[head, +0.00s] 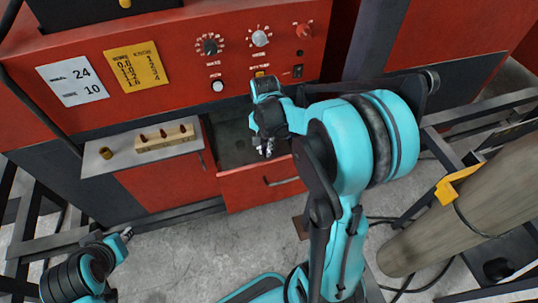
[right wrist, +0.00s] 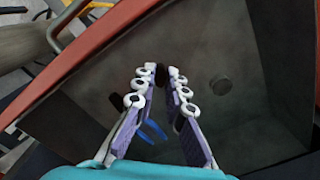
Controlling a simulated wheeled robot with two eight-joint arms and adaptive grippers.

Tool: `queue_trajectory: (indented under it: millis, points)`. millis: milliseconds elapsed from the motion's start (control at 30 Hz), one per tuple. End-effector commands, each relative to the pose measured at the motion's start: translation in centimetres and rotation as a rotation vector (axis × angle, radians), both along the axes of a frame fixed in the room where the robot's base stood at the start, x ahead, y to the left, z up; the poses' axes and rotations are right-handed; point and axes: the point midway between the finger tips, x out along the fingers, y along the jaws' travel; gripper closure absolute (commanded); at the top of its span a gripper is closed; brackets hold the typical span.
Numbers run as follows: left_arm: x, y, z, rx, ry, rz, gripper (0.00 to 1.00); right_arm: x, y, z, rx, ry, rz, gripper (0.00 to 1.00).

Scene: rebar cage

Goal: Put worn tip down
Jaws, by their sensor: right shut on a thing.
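My right gripper (head: 266,152) reaches down into the open red drawer (head: 262,187) under the control panel. In the right wrist view its two fingers (right wrist: 160,82) are close together over the grey drawer floor. A small dark piece (right wrist: 160,74), seemingly the worn tip, shows between the fingertips, mostly hidden by them. I cannot tell whether it touches the floor.
A wooden rack (head: 165,138) with several copper-brown tips stands on the shelf (head: 110,167) left of the drawer, beside a small brass-coloured piece (head: 105,153). Dark frame bars are on both sides.

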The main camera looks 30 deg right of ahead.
Motion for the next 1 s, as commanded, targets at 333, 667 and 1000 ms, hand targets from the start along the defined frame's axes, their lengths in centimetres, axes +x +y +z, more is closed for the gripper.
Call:
queue_trajectory:
  millis: [333, 667, 1000]
  points:
    - [0.0, 0.0, -0.8, 0.0, 0.0, 0.0, 0.69, 0.0, 0.0, -4.0, 0.0, 0.0, -0.001, 1.0]
    - [0.0, 0.0, -0.9, 0.0, 0.0, 0.0, 0.69, 0.0, 0.0, -4.9, 0.0, 0.0, -0.001, 1.0]
    - [0.0, 0.0, -1.2, 0.0, 0.0, 0.0, 0.69, 0.0, 0.0, -5.2, 0.0, 0.0, -0.001, 0.68]
